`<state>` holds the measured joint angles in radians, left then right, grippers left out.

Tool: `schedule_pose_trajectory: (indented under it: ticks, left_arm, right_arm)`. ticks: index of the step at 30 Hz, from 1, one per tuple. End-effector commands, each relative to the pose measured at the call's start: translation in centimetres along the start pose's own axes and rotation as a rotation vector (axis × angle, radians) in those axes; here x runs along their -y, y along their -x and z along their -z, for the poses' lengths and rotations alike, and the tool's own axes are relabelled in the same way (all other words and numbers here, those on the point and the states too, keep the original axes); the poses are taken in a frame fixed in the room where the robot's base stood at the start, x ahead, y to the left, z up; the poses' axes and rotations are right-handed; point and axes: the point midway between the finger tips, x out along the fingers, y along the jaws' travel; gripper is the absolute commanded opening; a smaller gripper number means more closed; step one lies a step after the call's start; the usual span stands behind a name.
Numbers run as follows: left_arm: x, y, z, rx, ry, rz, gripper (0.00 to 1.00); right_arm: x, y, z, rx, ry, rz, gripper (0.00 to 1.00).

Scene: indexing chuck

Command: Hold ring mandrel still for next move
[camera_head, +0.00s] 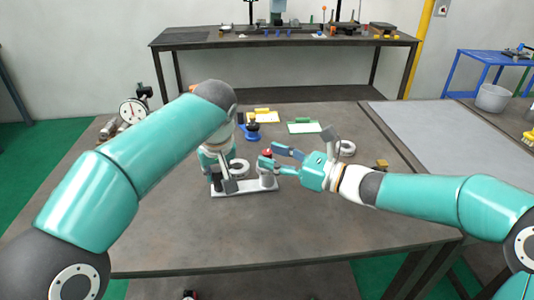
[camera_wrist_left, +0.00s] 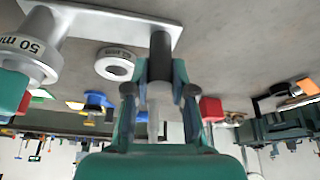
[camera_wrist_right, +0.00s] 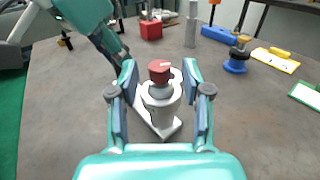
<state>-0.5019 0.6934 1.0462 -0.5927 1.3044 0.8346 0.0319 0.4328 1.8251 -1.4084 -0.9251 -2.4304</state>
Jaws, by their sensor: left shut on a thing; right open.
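The ring mandrel has a pale grey base plate (camera_head: 248,187) on the table, with a grey cylinder (camera_wrist_right: 160,108) topped by a red cap (camera_wrist_right: 160,70) at one end. The cylinder bears a "50 mm" label (camera_wrist_left: 22,46) in the left wrist view. A dark upright post (camera_wrist_left: 160,52) rises from the plate's other end. My left gripper (camera_wrist_left: 158,98) is shut on this post. My right gripper (camera_wrist_right: 160,98) is open, its fingers on either side of the cylinder, with gaps visible. In the head view, my right gripper (camera_head: 277,158) partly hides the cylinder.

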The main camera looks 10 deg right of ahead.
Motion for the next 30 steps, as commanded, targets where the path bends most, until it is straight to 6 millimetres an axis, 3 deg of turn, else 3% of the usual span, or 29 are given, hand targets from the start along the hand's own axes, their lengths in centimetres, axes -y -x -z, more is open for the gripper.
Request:
schedule_pose_trajectory:
  ticks: [6, 15, 24, 30]
  left_arm:
    - [0.0, 0.0, 0.0, -0.001, 0.0, 0.0, 0.0]
    - [0.0, 0.0, 0.0, -0.001, 0.0, 0.0, 0.0]
    - [0.0, 0.0, 0.0, -0.001, 0.0, 0.0, 0.0]
    - [0.0, 0.0, 0.0, -0.001, 0.0, 0.0, 0.0]
  right_arm:
    - [0.0, -1.9, 0.0, 0.0, -0.001, 0.0, 0.49]
    - [0.0, -2.1, 0.0, 0.0, -0.001, 0.001, 0.49]
    - [0.1, -2.1, 0.0, 0.0, -0.001, 0.001, 0.0]
    - [0.1, -2.1, -0.1, 0.002, -0.002, 0.009, 0.0]
